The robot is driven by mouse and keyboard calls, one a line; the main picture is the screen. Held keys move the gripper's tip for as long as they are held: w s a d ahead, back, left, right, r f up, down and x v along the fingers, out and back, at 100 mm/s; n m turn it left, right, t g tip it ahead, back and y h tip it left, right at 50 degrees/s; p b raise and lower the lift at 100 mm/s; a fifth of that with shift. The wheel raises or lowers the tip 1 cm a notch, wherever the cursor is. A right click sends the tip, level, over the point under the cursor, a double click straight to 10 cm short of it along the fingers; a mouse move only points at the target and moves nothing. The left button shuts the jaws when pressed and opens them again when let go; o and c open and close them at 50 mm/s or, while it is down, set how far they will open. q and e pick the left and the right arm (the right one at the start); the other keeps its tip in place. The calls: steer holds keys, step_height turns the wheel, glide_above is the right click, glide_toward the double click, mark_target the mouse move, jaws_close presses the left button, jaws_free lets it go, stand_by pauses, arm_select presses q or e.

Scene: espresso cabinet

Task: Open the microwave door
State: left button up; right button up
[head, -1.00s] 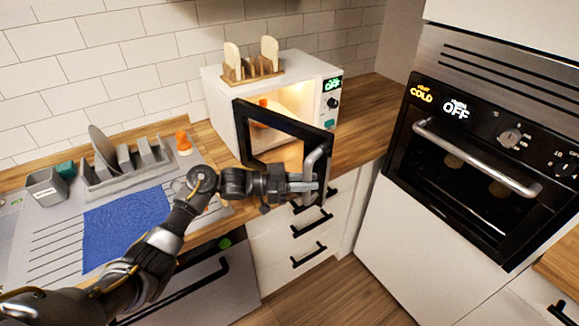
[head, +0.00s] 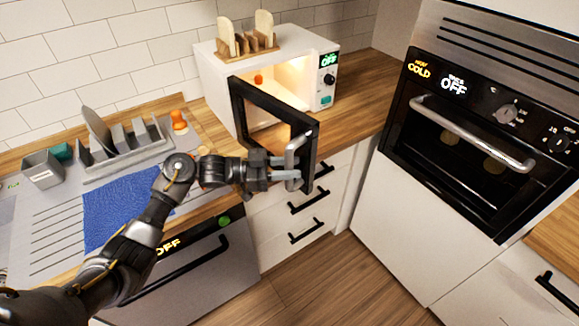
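The white microwave (head: 212,85) stands on the wooden counter against the tiled wall. Its black-framed door (head: 243,112) is swung well out from the body, and the lit inside shows through the gap. The silver door handle (head: 293,150) is at the door's free edge. My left gripper (head: 290,174) is at this handle, its fingers on either side of the bar, and appears shut on it; part of the grip is hard to see. An orange item (head: 259,79) shows inside the microwave. My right gripper is not in view.
A wooden rack (head: 250,48) with bread slices sits on top of the microwave. A dish rack (head: 125,150) and blue cloth (head: 120,207) lie at left. White drawers (head: 285,222) are below the door, and a black oven (head: 470,135) stands at right.

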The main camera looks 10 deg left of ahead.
arm_select(q)
steer(key=shift+o, duration=0.7)
steer(key=shift+a+f, duration=0.1)
steer(key=shift+a, duration=0.2)
steer(key=s+a+b, duration=0.2)
steer(key=a+b, duration=0.2)
steer(key=a, duration=0.6)
